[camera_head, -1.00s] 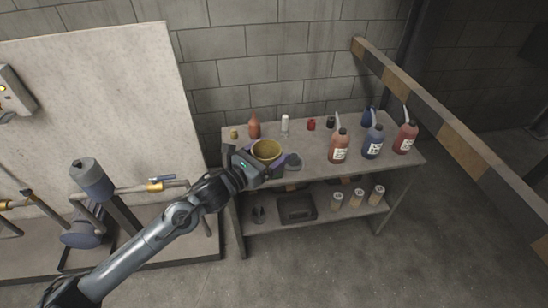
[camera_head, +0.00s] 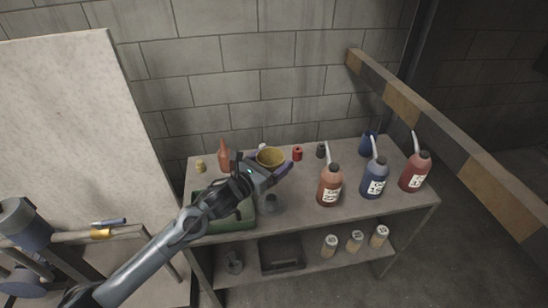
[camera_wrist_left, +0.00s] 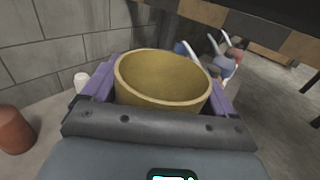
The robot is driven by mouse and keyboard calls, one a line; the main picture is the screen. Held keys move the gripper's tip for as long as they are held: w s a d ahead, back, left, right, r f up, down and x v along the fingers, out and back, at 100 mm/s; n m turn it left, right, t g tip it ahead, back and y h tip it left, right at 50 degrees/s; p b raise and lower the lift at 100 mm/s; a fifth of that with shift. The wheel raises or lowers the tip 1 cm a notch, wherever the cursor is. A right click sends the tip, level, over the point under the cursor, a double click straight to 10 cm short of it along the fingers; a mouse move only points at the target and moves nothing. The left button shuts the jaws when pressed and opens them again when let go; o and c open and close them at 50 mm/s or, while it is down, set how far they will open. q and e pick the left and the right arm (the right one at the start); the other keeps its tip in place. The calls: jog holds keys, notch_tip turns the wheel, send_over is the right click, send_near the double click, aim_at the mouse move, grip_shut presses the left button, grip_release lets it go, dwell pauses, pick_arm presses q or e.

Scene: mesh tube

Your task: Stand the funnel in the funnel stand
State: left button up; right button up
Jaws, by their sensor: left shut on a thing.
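The funnel (camera_head: 271,156) is yellow, with a wide round mouth facing up. My left gripper (camera_head: 269,172) is shut on it and holds it above the back part of the workbench top. In the left wrist view, the funnel (camera_wrist_left: 163,82) sits between the two purple fingers, mouth up; its lower part is hidden. My right gripper is not in view.
A green tray (camera_head: 246,224) lies on the bench (camera_head: 310,216), partly behind my left arm. An orange bottle (camera_head: 224,157) stands left of the funnel. Large jugs (camera_head: 330,186) with spouts stand to the right. The lower shelf holds a dark tray (camera_head: 281,254) and several jars (camera_head: 355,241).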

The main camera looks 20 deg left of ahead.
pick_arm(q)
jog(key=shift+s+f, duration=0.25)
jog(key=shift+f, duration=0.05)
jog(key=shift+w+f+b, duration=0.4)
jog(key=shift+w+b, duration=0.1)
jog(key=shift+b, duration=0.05)
jog(key=shift+f, duration=0.35)
jog(key=shift+s+f+b, duration=0.2)
jog(key=shift+f+b, duration=0.5)
jog(key=shift+f, duration=0.15)
jog(key=shift+w+f+b, duration=0.1)
jog(key=shift+f+b, duration=0.65)
jog(key=shift+f, duration=0.35)
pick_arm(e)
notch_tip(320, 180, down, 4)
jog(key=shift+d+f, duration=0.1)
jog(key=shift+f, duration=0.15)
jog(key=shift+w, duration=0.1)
pick_arm(q)
jog(key=shift+f+b, duration=0.5)
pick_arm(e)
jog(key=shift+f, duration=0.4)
